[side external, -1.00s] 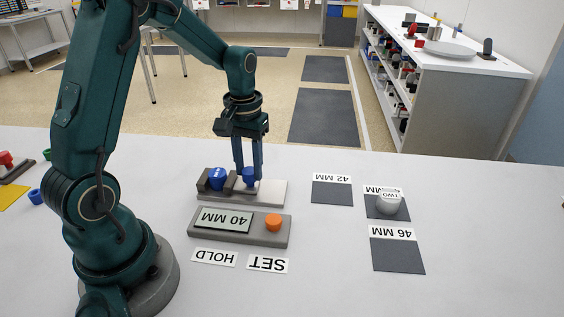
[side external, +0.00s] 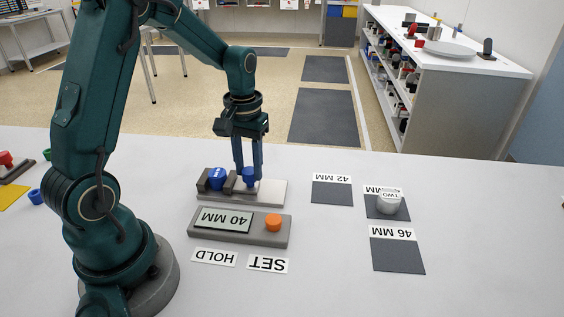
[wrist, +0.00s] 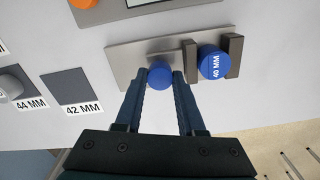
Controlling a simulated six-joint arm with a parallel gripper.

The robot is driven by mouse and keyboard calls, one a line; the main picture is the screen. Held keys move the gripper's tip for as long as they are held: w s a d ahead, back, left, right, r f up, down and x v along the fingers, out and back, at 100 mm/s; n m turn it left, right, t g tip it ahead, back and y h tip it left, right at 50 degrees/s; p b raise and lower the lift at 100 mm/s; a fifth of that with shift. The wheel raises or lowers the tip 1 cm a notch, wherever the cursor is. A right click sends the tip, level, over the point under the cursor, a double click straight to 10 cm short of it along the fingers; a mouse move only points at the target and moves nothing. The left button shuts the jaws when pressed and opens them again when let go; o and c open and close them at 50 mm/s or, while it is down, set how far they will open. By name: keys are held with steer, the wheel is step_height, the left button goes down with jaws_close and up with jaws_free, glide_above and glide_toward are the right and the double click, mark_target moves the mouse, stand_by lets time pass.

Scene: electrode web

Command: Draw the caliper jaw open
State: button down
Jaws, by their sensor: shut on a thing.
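The caliper (side external: 270,193) is a light grey plate with two dark upright jaws. A blue cylinder marked 40 MM (wrist: 214,62) sits between the jaws; it also shows in the side view (side external: 216,180). A blue round knob (wrist: 160,74) stands on the plate beside the nearer jaw (wrist: 189,57). My gripper (side external: 249,178) points down over the plate and is shut on the blue knob, with one finger on each side of it. In the wrist view my fingertips (wrist: 160,82) touch the knob's sides. The knob's lower part is hidden in the side view.
A grey box with a 40 MM display (side external: 225,220) and an orange button (side external: 273,222) lies in front, with HOLD and SET labels. Dark pads marked 42 MM (side external: 332,193) and 46 MM (side external: 397,256) lie right. A white cylinder (side external: 389,202) stands on the pad between them.

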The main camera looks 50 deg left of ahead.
steer(key=shift+w+d, duration=1.3)
steer(key=c, duration=0.5)
jaws_free()
steer(key=shift+r, duration=2.6)
step_height(320, 180, up, 8)
